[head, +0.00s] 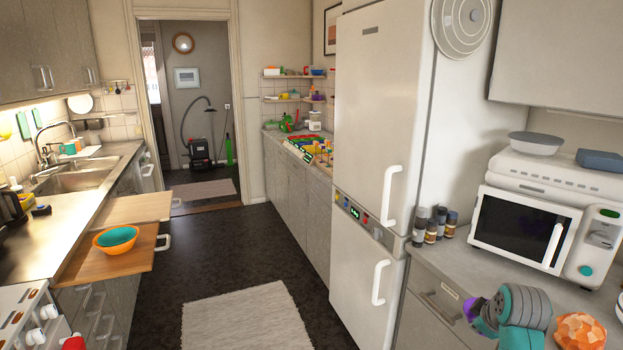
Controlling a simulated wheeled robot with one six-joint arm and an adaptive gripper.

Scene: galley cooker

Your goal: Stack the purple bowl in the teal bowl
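A teal bowl (117,236) sits inside an orange bowl (117,248), on the pulled-out wooden board at the left. A purple curved piece (487,327) shows at the bottom right, right beside the end of my arm; it may be the purple bowl, mostly hidden by the arm. My gripper (473,309) is at the bottom right, by the right counter, far from the teal bowl. Its fingers are too small and covered to tell whether they are shut on the purple piece.
A second, empty pulled-out board (125,209) is behind the bowls' board. A tall white fridge (372,130) and a microwave (525,228) line the right side. Spice jars (432,228) stand on the right counter. The dark floor between is clear, with a pale rug (245,318).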

